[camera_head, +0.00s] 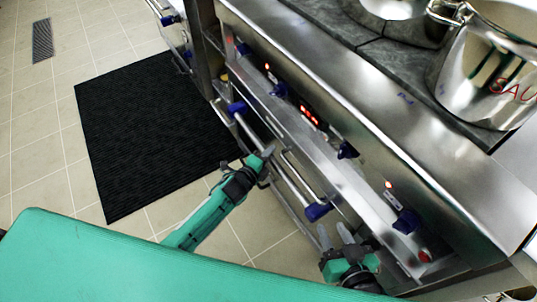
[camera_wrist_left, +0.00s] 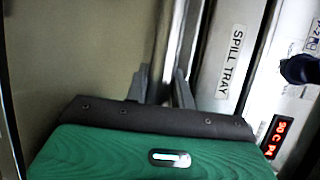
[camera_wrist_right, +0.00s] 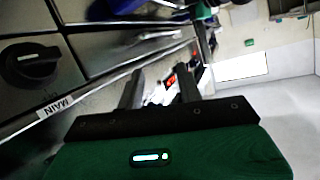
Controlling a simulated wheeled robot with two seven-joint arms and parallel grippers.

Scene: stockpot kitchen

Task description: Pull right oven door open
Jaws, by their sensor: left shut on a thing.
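The oven door handle (camera_head: 294,190) is a long metal bar with blue end brackets along the steel range front. My left gripper (camera_head: 266,153) is shut on this bar near its middle. In the left wrist view the bar (camera_wrist_left: 171,45) runs between the two fingers (camera_wrist_left: 162,88). The door face is mostly hidden from above, and I cannot tell whether it stands ajar. My right gripper (camera_head: 335,236) is open and empty, low beside the right end of the handle. In the right wrist view its fingers (camera_wrist_right: 160,90) are apart with nothing between them.
The range's control panel (camera_head: 330,130) has blue knobs and a red display. A large steel pot (camera_head: 485,75) stands on top. A black mat (camera_head: 150,125) lies on the tiled floor at left. A spill tray label (camera_wrist_left: 231,62) is beside the left gripper.

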